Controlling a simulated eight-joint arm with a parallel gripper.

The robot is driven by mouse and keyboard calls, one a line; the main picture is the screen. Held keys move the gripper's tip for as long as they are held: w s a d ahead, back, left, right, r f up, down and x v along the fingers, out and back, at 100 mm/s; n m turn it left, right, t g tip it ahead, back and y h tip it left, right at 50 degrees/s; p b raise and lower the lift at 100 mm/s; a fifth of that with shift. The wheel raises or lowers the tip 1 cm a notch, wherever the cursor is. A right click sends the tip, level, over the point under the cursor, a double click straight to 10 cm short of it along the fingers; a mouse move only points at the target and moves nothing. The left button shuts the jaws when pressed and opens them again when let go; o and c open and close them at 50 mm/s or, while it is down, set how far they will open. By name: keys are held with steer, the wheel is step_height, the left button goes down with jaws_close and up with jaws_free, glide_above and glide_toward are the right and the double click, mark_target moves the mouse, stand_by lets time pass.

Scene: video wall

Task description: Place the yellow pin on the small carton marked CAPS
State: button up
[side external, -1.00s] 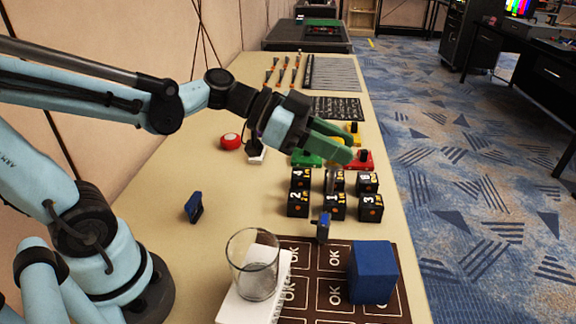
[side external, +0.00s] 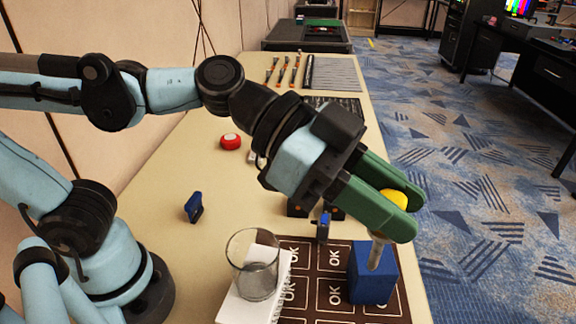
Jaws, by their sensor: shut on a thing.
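My gripper (side external: 412,214) has its green fingers shut on the yellow pin (side external: 393,198). The pin's round yellow head shows between the fingers, and its pale shaft points down. In the picture the shaft overlaps the blue box (side external: 372,285); I cannot tell whether it touches it. The blue box stands on the brown mat printed OK (side external: 322,308). No CAPS lettering is readable in this view, so I cannot tell which thing is the marked carton.
A clear glass (side external: 252,264) stands on a white flat block (side external: 236,306) left of the mat. Small blue pieces stand at the left (side external: 194,207) and behind the mat (side external: 323,228). A red round thing (side external: 231,142) lies farther back. My arm hides most black cubes.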

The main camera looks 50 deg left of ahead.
steer(key=w+a+f, duration=0.4)
steer(key=w+f, duration=0.5)
steer(key=f, duration=0.1)
steer(key=shift+w+a, duration=0.15)
stand_by(0.4)
steer(key=shift+f, duration=0.2)
steer(key=o, duration=1.1)
